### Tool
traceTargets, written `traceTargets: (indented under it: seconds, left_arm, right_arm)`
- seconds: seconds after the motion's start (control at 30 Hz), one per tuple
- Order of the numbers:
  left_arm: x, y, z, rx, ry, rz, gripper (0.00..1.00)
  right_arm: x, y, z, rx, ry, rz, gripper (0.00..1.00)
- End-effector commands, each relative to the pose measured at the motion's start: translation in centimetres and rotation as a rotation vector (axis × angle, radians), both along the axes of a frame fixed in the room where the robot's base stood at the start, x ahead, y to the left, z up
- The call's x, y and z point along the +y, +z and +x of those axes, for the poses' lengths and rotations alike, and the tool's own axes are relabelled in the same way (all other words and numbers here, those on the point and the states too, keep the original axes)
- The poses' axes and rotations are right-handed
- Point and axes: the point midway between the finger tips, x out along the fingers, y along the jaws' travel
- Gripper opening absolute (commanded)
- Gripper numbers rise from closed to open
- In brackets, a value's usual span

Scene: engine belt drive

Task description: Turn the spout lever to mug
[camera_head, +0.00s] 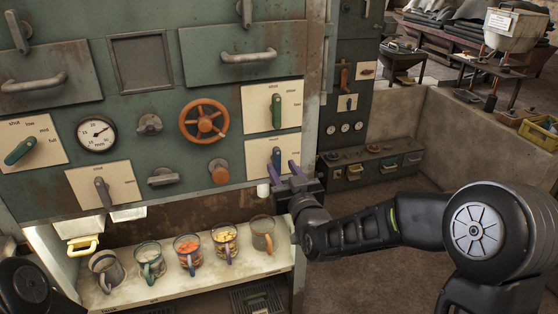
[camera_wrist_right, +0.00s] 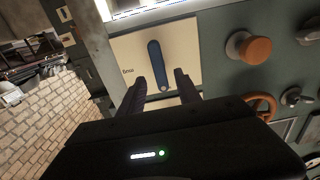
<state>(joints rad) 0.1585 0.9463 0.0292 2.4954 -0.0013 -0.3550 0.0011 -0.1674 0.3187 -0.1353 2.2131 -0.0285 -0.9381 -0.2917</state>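A dark blue lever (camera_head: 276,158) is mounted on a cream plate (camera_head: 258,153) at the lower right of the green panel. It points about straight down in the head view. The lever shows in full in the right wrist view (camera_wrist_right: 154,62). The plate's lettering is too small to read surely. My right gripper (camera_head: 282,171) is at the plate's lower edge, fingers apart. In the wrist view the gripper (camera_wrist_right: 160,88) has one end of the lever between its fingertips, with gaps on both sides. My left gripper is not in view.
A short white spout (camera_head: 263,188) hangs below the plate. Several mugs stand on the shelf beneath, the nearest to my right arm being a brown one (camera_head: 262,234). An orange knob (camera_head: 219,171) is left of the lever, a green lever (camera_head: 276,111) above it.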

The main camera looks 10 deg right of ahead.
Motion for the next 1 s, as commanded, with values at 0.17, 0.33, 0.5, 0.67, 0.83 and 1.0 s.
traceTargets:
  seconds: [0.17, 0.33, 0.5, 0.67, 0.83, 1.0]
  left_arm:
    - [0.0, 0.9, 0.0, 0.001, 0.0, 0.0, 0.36]
    - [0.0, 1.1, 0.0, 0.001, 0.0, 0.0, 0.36]
    - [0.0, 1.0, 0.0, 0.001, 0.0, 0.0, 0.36]
    - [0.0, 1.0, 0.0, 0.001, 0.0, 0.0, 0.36]
    - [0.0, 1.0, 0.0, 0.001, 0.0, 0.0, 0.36]
    - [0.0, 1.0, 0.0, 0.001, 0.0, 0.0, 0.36]
  right_arm:
    - [0.1, 0.1, 2.6, 0.002, 0.0, 0.001, 0.4]
    - [0.2, 0.0, 3.6, 0.001, -0.001, 0.001, 0.4]
    - [0.2, -0.1, 3.6, 0.001, -0.001, 0.001, 0.4]
    - [0.2, 0.0, 3.6, 0.001, 0.0, 0.001, 0.33]
    - [0.2, 0.0, 3.6, 0.001, 0.0, 0.001, 0.19]
    - [0.2, 0.0, 3.6, 0.001, 0.0, 0.001, 0.05]
